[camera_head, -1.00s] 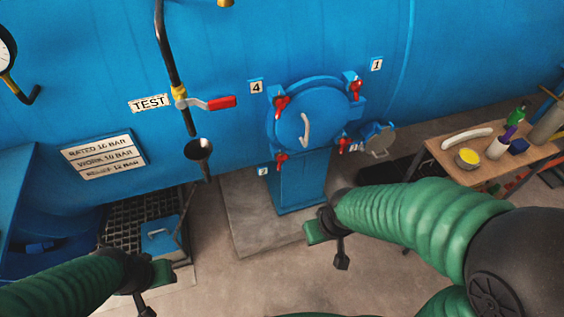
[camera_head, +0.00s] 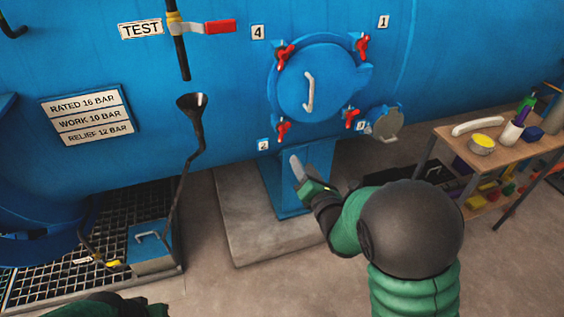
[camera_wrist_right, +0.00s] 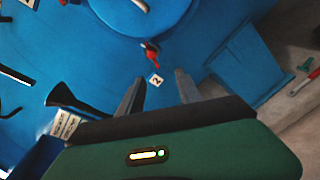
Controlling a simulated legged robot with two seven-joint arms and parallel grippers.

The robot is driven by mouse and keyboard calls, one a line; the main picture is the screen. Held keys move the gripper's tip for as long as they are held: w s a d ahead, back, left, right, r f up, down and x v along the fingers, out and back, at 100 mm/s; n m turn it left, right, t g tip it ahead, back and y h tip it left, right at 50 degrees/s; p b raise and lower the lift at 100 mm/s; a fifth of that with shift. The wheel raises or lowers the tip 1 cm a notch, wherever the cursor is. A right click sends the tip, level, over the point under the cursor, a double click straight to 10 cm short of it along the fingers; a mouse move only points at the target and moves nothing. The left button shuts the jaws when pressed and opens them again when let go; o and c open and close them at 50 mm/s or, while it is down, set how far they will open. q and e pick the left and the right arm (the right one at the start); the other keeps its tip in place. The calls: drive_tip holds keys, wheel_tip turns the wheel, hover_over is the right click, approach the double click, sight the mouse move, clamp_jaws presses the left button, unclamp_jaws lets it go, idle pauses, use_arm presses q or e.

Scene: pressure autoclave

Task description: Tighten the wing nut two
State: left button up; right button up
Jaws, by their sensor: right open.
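The round blue hatch (camera_head: 325,92) has a white handle and red wing nuts around its rim. The wing nut by label 2 (camera_head: 283,130) is at the hatch's lower left. It also shows in the right wrist view (camera_wrist_right: 151,49), just above the white label 2 (camera_wrist_right: 155,79). My right gripper (camera_head: 298,172) is below the hatch, lower than that wing nut and apart from it. In the right wrist view its two fingers (camera_wrist_right: 155,88) are spread, with nothing between them. Of my left arm only a green part shows at the bottom left; its gripper is out of frame.
A red-handled test valve (camera_head: 218,27) and a black funnel (camera_head: 192,103) are left of the hatch. A small round blue fitting (camera_head: 385,122) juts out at its lower right. A wooden table (camera_head: 455,134) with several items stands at the right.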

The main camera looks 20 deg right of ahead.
sight(284, 131)
drive_tip(key=w+n, duration=0.1)
drive_tip(key=w, duration=1)
drive_tip(key=w+n+t+b, duration=0.1)
drive_tip(key=w, duration=0.4)
drive_tip(key=shift+w+a+r+n+y, duration=0.15)
drive_tip(key=shift+w+a+n+y, duration=0.15)
drive_tip(key=shift+w, duration=0.1)
clamp_jaws()
